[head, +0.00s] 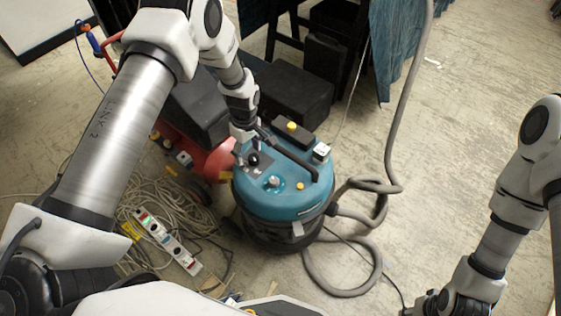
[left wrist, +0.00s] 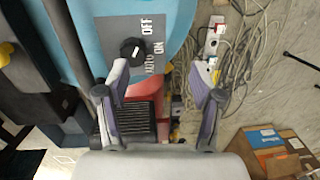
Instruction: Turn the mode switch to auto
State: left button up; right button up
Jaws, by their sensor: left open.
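The mode switch is a black round knob (left wrist: 132,50) on a grey panel (left wrist: 112,30) lettered OFF, ON and AUTO. A short white mark shows on the knob; I cannot tell for sure which word it points to. The panel is on the teal top of a vacuum (head: 283,190), and the knob also shows in the head view (head: 253,159). My left gripper (left wrist: 162,68) is open and empty, its left fingertip just below the knob in the wrist view; contact is unclear. My right gripper (head: 448,303) is at the bottom right, cut off by the frame.
A black handle (head: 292,157) crosses the vacuum's top beside the panel. A grey hose (head: 395,130) loops on the right. A red machine (head: 205,157), tangled cables (head: 165,215) and a power strip (head: 168,240) lie left. Open floor is at right.

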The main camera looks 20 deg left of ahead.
aim_at(254, 157)
pick_arm(q)
jog(key=w, duration=0.1)
jog(key=w+b, duration=0.1)
jog(key=w, duration=0.1)
jog(key=shift+w+d+f+t, duration=0.15)
jog(key=shift+w+t, duration=0.1)
jog(key=shift+t, duration=0.15)
jog(key=shift+r, duration=0.2)
jog(key=shift+f, duration=0.1)
notch_tip(254, 157, down, 7)
jog(key=shift+f+b, duration=0.1)
jog(key=shift+b, duration=0.3)
jog(key=c, duration=1.1)
pick_arm(e)
notch_tip(254, 157, down, 3)
jog(key=shift+s+d, duration=0.1)
